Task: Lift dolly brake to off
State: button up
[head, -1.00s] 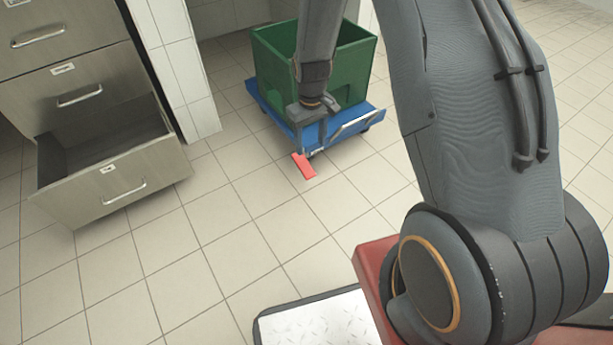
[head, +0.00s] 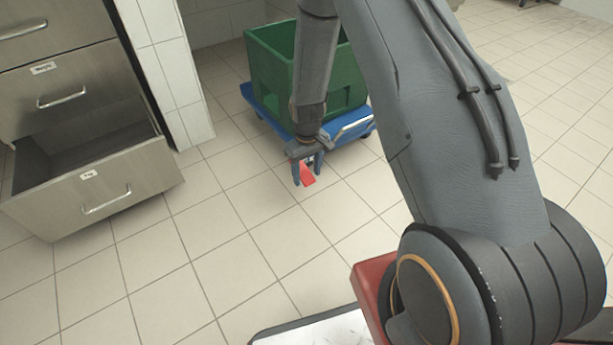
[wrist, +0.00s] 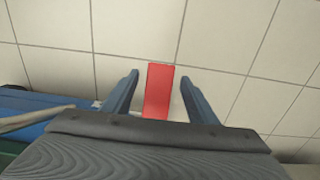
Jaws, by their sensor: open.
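The red brake pedal (head: 307,175) sticks out from the front edge of the blue dolly (head: 353,129), low over the floor. In the wrist view the red pedal (wrist: 159,92) lies between my two spread fingers, with a gap on each side. My gripper (head: 304,180) is open and points down at the pedal; its fingertips (wrist: 160,73) show on both sides of it. The pedal's root at the dolly is hidden behind my gripper. Whether the pedal is tilted up or down I cannot tell.
A green crate (head: 344,88) stands on the dolly. A metal cabinet (head: 96,187) with its bottom drawer pulled open is at the left, beside a white tiled wall (head: 160,55). The tiled floor (head: 240,240) in front of the dolly is clear.

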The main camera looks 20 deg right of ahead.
jog(key=shift+f, duration=0.3)
grip_shut()
jog(key=shift+r, duration=0.1)
